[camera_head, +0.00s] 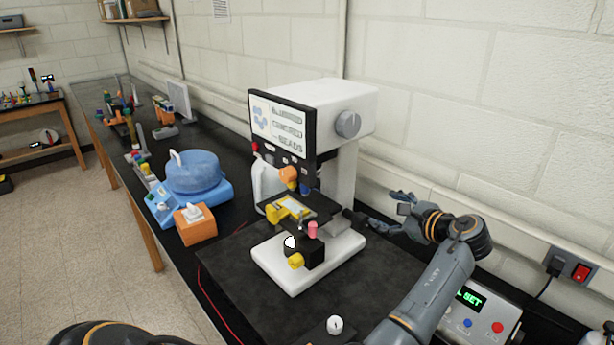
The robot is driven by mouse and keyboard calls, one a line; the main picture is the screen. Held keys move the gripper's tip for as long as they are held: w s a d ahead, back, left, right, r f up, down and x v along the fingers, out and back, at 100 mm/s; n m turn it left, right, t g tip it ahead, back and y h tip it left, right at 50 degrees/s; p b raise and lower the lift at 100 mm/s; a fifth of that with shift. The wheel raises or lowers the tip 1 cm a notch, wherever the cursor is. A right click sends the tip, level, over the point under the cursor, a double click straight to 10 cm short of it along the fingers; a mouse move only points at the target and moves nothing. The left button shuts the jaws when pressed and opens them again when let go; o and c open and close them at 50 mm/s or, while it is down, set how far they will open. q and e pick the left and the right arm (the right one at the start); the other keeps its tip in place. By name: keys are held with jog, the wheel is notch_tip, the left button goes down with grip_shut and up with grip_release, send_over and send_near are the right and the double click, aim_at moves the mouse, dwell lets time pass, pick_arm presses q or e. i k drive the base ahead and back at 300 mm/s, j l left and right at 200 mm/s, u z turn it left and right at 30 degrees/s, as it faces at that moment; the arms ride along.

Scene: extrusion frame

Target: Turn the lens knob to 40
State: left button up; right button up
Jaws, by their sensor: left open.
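A white microscope (350,185) with a screen stands on a dark mat. A large grey round knob (348,124) sits on the right side of its head and looks like the lens knob. I cannot read any scale or number on it. Smaller knobs, yellow (296,261) and pink (312,230), are lower on the microscope. My right gripper is not in view.
A blue centrifuge-like device (193,175) and an orange tissue box (195,225) stand on the black bench to the left. A control box with a green display (470,297) is at lower right. The white brick wall runs close behind the microscope.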

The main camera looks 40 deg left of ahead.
aim_at(287, 175)
jog(key=k, duration=1.45)
